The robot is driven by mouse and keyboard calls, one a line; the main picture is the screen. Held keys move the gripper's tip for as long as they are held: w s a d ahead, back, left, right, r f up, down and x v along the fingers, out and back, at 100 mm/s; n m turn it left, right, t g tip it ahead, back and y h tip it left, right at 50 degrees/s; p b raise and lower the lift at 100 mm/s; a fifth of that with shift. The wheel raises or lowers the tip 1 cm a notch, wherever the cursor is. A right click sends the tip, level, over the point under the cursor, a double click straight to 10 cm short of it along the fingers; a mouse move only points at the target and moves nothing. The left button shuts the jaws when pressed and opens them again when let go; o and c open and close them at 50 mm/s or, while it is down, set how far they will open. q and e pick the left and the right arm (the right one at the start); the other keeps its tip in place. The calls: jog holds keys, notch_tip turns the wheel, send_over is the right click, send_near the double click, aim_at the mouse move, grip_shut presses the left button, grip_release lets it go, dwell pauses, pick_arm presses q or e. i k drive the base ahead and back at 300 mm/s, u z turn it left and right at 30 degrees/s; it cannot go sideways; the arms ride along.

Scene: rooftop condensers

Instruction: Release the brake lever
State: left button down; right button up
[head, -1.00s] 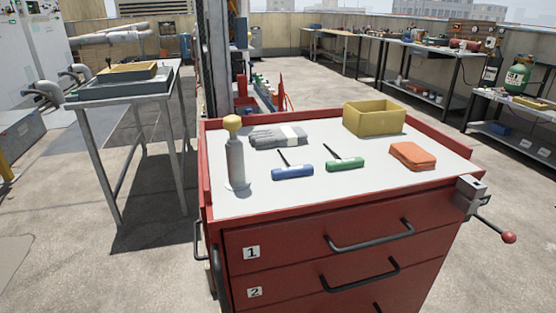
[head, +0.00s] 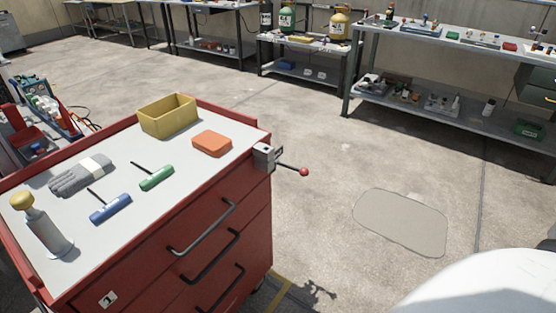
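The brake lever (head: 290,170) is a thin dark rod with a red ball end (head: 304,172). It sticks out to the right from a grey block (head: 265,156) on the right corner of the red tool cart (head: 200,235). The rod runs roughly level, dipping slightly towards the ball. Neither of my grippers shows in the head view, and nothing touches the lever.
On the cart top are a yellow bin (head: 168,116), an orange cloth (head: 212,143), gloves (head: 82,176), blue (head: 110,209) and green (head: 156,178) handled tools and a yellow-capped bottle (head: 42,228). Floor right of the lever is clear, with a pale patch (head: 402,222). Benches (head: 450,115) stand behind.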

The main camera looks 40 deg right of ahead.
aim_at(303, 171)
jog(key=z, duration=1.9)
jog(key=k, duration=0.6)
jog(key=u, duration=0.5)
